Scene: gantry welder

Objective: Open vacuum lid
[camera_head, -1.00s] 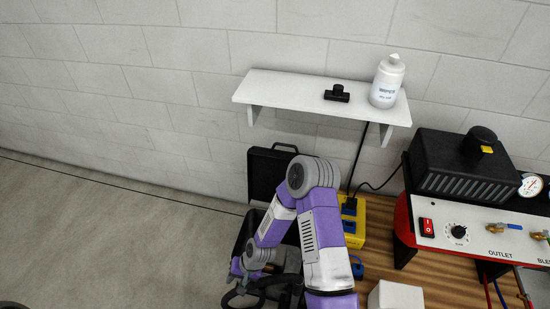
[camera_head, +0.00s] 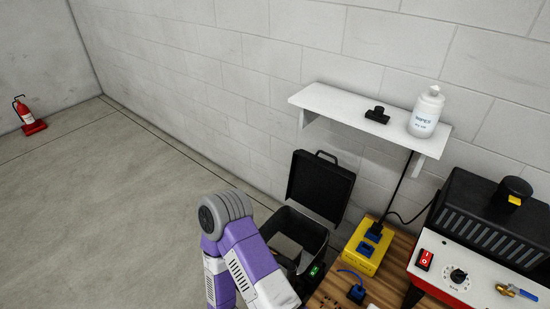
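A black case-like box (camera_head: 322,236) stands on the floor beside the wooden bench, and I take it to be the vacuum. Its black lid (camera_head: 320,186) is raised, leaning upright toward the wall, with a handle on its top edge. The inside is partly visible, with greyish contents. A small green light (camera_head: 315,270) shows near its front right corner. A purple and white arm link of mine covers its lower left side. Neither gripper is in view.
A yellow box (camera_head: 359,254) with blue plugs is on the wooden bench (camera_head: 395,262). A red and white control unit (camera_head: 450,262) stands at right. A white wall shelf (camera_head: 340,108) holds a bottle (camera_head: 426,112). Floor at left is clear, with a fire extinguisher (camera_head: 27,113) far off.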

